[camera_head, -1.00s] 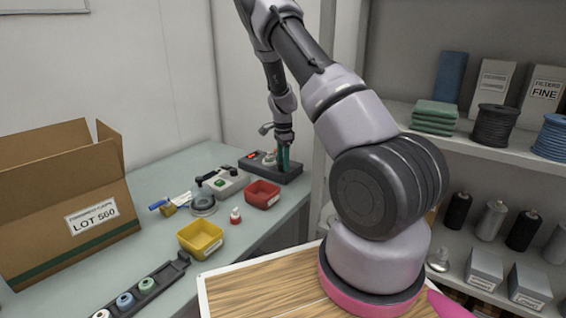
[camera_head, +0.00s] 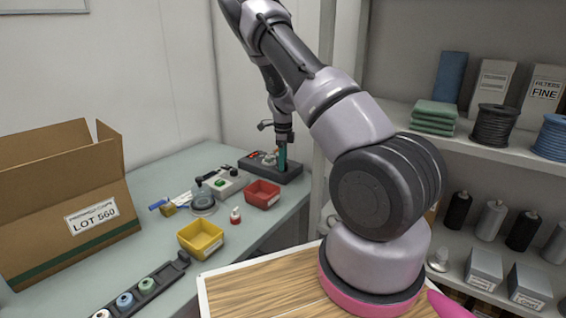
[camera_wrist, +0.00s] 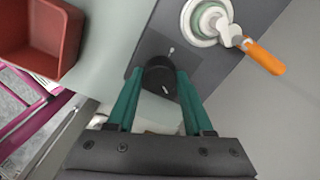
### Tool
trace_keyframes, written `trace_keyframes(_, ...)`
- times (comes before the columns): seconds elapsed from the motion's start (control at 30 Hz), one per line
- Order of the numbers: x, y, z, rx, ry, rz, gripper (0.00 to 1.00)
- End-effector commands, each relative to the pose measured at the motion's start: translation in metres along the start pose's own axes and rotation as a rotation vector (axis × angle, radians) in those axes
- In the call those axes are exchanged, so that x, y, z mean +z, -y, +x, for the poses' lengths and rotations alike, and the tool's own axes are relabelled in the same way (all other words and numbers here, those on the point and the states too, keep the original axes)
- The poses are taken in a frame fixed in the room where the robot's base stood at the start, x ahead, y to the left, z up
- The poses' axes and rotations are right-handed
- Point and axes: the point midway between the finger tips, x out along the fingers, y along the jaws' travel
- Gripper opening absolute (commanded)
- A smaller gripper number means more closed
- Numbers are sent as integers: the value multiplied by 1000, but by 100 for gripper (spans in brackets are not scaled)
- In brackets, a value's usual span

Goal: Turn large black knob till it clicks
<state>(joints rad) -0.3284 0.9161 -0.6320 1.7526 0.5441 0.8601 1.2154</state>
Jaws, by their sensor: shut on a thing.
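The large black knob (camera_wrist: 160,77) sits on a dark grey panel box (camera_wrist: 145,44), with a small white mark on its top and another on the panel beside it. My gripper (camera_wrist: 158,84) has its two green fingers on either side of the knob and is shut on it. In the head view my gripper (camera_head: 282,156) points down at the right end of the box (camera_head: 287,176). The knob is hidden there behind the fingers.
A white round fitting (camera_wrist: 207,22) with an orange-handled lever (camera_wrist: 263,57) stands on the same box. A red bin (camera_head: 263,194) is close in front. A yellow bin (camera_head: 200,238), a grey device with a green button (camera_head: 220,183) and an open carton (camera_head: 60,228) are further left.

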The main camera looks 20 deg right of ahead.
Motion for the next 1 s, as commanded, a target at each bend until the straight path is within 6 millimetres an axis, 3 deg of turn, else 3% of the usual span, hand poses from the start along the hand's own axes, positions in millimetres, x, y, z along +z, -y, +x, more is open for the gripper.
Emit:
trace_keyframes(0.47, 1, 1, -1, -2, 2, 14, 0)
trace_keyframes(0.5, 1, 1, -1, -2, 2, 14, 63)
trace_keyframes(0.57, 1, 1, -1, -2, 2, 14, 82)
trace_keyframes(0.87, 0, 0, -1, -1, 1, 13, 82)
trace_keyframes(1.0, 0, 1, -12, -3, 1, 12, 82)
